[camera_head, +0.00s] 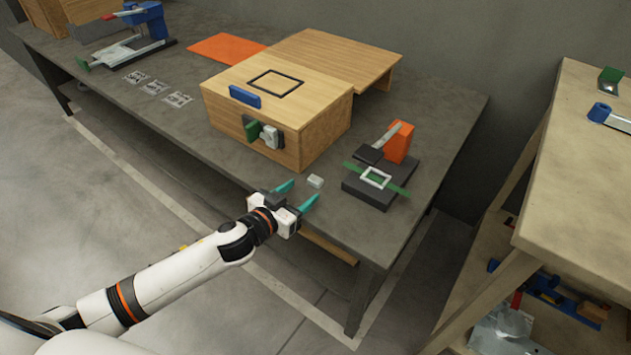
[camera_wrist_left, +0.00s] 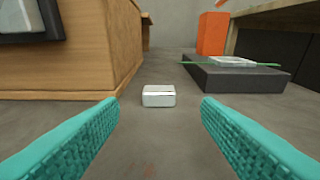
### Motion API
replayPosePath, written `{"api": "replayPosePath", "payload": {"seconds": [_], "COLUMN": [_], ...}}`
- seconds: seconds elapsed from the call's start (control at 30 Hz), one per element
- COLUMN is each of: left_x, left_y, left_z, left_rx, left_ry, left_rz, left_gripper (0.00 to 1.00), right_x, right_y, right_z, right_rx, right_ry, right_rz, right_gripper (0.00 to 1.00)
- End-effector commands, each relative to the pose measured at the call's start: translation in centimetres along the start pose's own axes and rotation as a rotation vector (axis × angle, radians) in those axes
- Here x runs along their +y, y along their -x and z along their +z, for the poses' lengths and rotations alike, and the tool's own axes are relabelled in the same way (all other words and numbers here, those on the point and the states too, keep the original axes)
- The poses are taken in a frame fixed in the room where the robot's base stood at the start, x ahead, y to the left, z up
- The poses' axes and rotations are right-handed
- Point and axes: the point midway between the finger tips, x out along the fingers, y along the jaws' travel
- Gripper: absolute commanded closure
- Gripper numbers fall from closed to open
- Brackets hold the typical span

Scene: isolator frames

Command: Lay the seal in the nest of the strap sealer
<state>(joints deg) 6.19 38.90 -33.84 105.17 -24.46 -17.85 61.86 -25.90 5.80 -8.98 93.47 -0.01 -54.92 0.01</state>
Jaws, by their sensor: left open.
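The seal is a small silvery block (camera_head: 316,181) lying on the grey bench, and in the left wrist view it (camera_wrist_left: 158,96) lies ahead, centred between the fingers. My left gripper (camera_head: 299,195) is open and empty, low over the bench's front edge, with its teal fingertips just short of the seal. The strap sealer (camera_head: 352,187) is a dark base with an orange block and a lever, to the right of the seal. A white frame, apparently the nest (camera_head: 376,178), lies on it over a green strap; in the wrist view this frame (camera_wrist_left: 232,62) is seen edge-on. My right gripper is not in view.
A wooden box (camera_head: 315,145) with a green and grey latch stands left of the seal, close to my left gripper. Behind it is a wooden board (camera_head: 335,52). An orange sheet (camera_head: 225,48) and a blue device (camera_head: 145,20) are farther left. Bare bench lies between seal and sealer.

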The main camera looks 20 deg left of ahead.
Motion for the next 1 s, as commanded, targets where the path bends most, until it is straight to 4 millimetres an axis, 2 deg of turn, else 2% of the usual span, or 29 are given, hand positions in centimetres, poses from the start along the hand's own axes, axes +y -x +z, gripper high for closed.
{"api": "replayPosePath", "payload": {"seconds": [0.17,0.5,0.8,0.87,1.0], "left_x": [0.0,0.1,0.1,0.1,0.1], "left_y": [-1.0,-5.0,-5.5,-5.5,-5.5], "left_z": [0.1,0.4,0.4,0.4,0.4], "left_rx": [-0.001,-0.001,0.001,0.001,0.001], "left_ry": [-0.002,0.000,-0.001,-0.001,-0.001], "left_rz": [0.000,0.001,0.001,0.001,0.001], "left_gripper": [0.42,0.42,0.42,0.48,0.71], "right_x": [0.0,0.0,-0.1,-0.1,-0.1], "right_y": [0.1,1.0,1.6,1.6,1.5], "right_z": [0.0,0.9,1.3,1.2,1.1], "right_rx": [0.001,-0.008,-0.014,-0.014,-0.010], "right_ry": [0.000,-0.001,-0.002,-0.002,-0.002], "right_rz": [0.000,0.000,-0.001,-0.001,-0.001], "right_gripper": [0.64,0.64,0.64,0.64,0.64]}}
